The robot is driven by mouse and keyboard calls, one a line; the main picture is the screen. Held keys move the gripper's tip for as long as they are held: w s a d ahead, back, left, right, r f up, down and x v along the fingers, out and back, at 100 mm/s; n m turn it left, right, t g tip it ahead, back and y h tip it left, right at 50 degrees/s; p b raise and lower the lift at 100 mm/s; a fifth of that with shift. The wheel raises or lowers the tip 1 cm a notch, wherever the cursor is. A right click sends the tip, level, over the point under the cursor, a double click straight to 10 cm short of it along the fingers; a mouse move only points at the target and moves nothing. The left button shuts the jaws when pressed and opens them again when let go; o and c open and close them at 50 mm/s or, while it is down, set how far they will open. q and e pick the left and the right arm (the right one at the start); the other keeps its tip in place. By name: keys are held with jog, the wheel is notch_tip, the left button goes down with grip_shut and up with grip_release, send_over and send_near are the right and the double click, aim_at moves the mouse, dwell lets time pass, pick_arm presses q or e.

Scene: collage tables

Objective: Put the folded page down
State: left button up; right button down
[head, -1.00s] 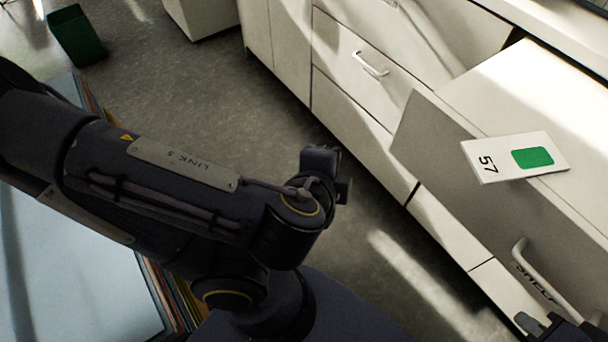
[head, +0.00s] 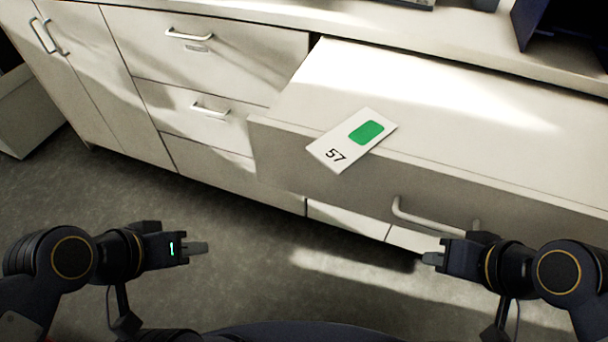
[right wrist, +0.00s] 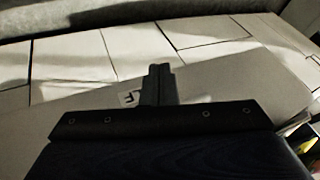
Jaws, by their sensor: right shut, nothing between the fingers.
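The folded page (head: 351,140) is a white card with "57" and a green patch. My right gripper (head: 433,258) is shut and empty, below the page and near the shelf's front. The right wrist view shows its fingers (right wrist: 159,84) together, partly covering a letter label.
The shelf's front has a handle (head: 425,218) close to my right gripper. White cabinets with drawers (head: 205,110) stand to the left. Grey floor (head: 250,270) between the grippers is clear. Dark objects stand on the counter at the upper right.

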aim_at(340, 163)
jog(key=w+a+r+m+g+h+p, duration=0.25)
jog(key=a+r+g+h+p, duration=0.2)
jog(key=a+r+p, duration=1.6)
jog(key=w+d+f+p, duration=0.1)
jog(key=w+f, duration=0.3)
jog(key=f, duration=0.5)
jog(key=shift+w+d+n+g+y, duration=0.35)
jog(key=shift+w+d+g, duration=0.1)
jog(key=shift+d, duration=0.4)
jog(key=w, duration=0.1)
jog(key=w+d, duration=0.1)
jog(key=w, duration=0.1)
